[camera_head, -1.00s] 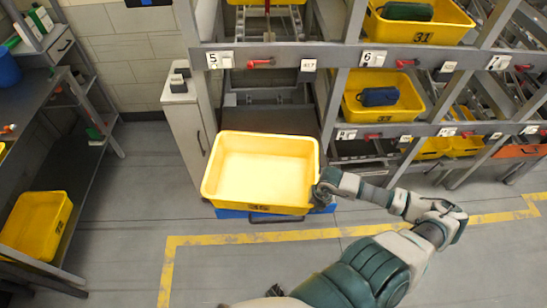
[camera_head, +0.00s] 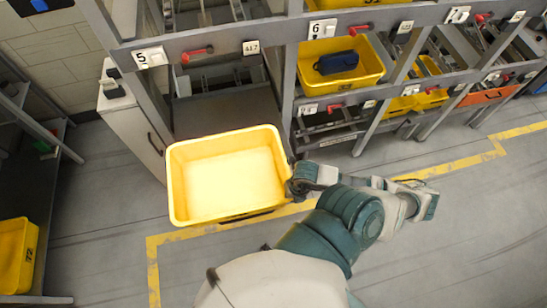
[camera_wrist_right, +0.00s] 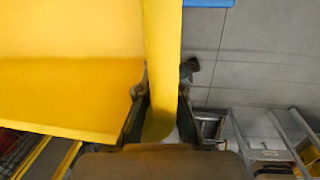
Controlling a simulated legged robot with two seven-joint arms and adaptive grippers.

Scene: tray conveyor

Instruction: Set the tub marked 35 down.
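A yellow open tub (camera_head: 228,178), empty inside, is in the middle of the head view, in front of the rack. Its marking is not readable now. My right gripper (camera_head: 298,181) is at the tub's right side. In the right wrist view the fingers of my right gripper (camera_wrist_right: 160,88) stand on either side of the tub's yellow wall (camera_wrist_right: 162,50), gripping it. The tub looks roughly level. Its underside is hidden, so I cannot tell what it rests on. My left gripper is not in view.
The rack (camera_head: 225,42) behind holds a yellow tub with a blue item (camera_head: 336,62) and further tubs to the right. A white cabinet (camera_head: 130,130) stands behind left. Another yellow tub (camera_head: 15,255) is at far left. Floor on the right is clear, with yellow lines (camera_head: 450,165).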

